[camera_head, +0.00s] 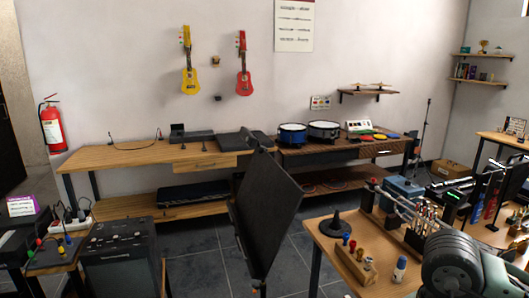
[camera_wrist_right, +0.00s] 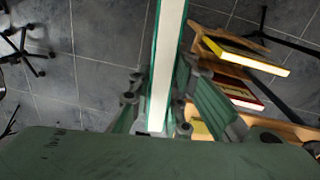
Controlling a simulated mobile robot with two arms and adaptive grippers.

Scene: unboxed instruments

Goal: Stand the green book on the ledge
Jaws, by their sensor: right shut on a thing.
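The green book (camera_wrist_right: 167,60) is held edge-on in the right wrist view, its white pages showing between two green covers. My right gripper (camera_wrist_right: 161,92) is shut on it, with a finger on each side. The book's far end runs out of the top of the view. In the head view my right arm comes in at the lower right, but its fingers and the book are not seen there. I cannot tell for sure which surface is the ledge; two wall shelves (camera_head: 481,55) with small items hang at the upper right. My left gripper is not in view.
In the right wrist view a yellow book (camera_wrist_right: 245,56) and a dark red book (camera_wrist_right: 238,93) lie by wooden boards beside my gripper. A black music stand (camera_head: 266,212) stands mid-view. A wooden table (camera_head: 325,250) with instruments is at the lower right. Grey floor is open between.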

